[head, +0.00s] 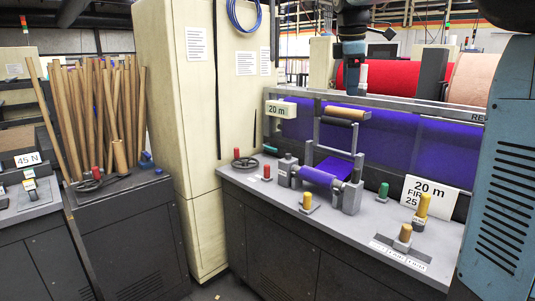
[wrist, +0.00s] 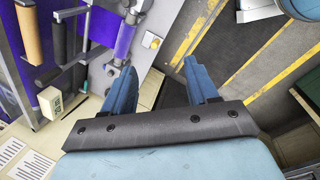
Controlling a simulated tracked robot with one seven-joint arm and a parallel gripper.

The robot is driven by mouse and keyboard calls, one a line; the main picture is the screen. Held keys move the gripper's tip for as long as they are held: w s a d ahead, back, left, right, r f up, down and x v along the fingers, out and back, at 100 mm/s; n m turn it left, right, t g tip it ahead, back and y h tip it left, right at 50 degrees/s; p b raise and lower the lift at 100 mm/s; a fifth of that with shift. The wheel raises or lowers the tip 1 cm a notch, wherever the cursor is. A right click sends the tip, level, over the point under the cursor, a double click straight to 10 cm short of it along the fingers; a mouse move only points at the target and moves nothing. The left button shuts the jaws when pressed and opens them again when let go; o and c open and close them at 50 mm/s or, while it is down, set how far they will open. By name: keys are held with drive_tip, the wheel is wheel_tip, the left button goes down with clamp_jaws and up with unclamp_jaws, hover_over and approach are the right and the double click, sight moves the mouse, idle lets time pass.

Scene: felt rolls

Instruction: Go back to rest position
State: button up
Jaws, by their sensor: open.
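My gripper (wrist: 158,68) shows in the wrist view with its two blue fingers spread wide apart. Nothing is between them, and the dark floor lies below. In the head view a blue-grey part of my arm hangs at the top, above the bench; the fingertips cannot be made out clearly there. The purple felt roll (head: 325,174) lies on its stand on the grey bench (head: 235,178). It also shows in the wrist view (wrist: 124,40), left of the fingers and apart from them.
A cream cabinet (head: 180,120) stands left of the bench. Brown tubes (head: 100,110) stand upright further left. Red felt (head: 400,77) is behind. Yellow floor lines (wrist: 195,35) mark open floor.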

drive_tip(key=s+f+m+t, duration=0.1)
drive_tip(key=s+f+m, duration=0.4)
drive_tip(key=s, duration=0.5)
drive_tip(key=s+d+f+m+t, duration=0.1)
drive_tip(key=s+f+m, duration=0.5)
drive_tip(key=s, duration=0.4)
drive_tip(key=s+d+f+m+t+y, duration=0.1)
drive_tip(key=s+f+m, duration=0.4)
drive_tip(key=s+f, duration=0.3)
drive_tip(key=shift+s, duration=0.95)
drive_tip(key=shift+f, duration=0.1)
